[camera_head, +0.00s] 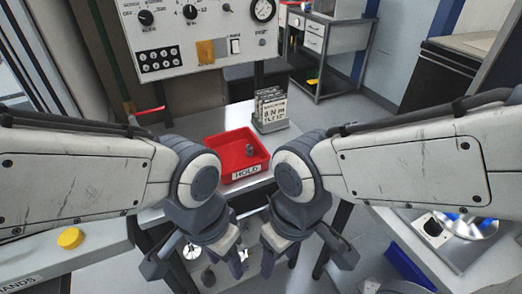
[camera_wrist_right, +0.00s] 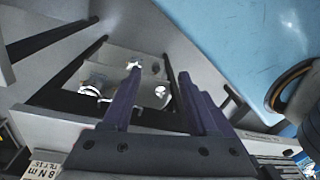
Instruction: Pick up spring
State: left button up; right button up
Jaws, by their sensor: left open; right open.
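A small grey part (camera_head: 249,150) stands in the red tray (camera_head: 222,172) labelled HOLD on the table; it may be the spring, but it is too small to tell. My left gripper (camera_head: 228,262) and my right gripper (camera_head: 279,259) hang side by side in front of the tray, over the table's near side, pointing down. Both are open and apart from the tray. In the right wrist view the two dark fingers of my right gripper (camera_wrist_right: 163,105) are spread with nothing between them. Shiny metal parts (camera_wrist_right: 97,85) lie below on a lower shelf.
A rack of cards (camera_head: 270,110) stands behind the tray at its right. A control panel (camera_head: 190,35) rises behind the table. A yellow round item (camera_head: 69,238) sits on the left bench. A blue bin (camera_head: 408,268) is at the lower right. Table legs stand below the grippers.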

aim_at(250, 150)
jog(key=z, duration=1.2)
jog(key=k, duration=0.95)
jog(key=u, duration=1.8)
jog(key=i, duration=0.5)
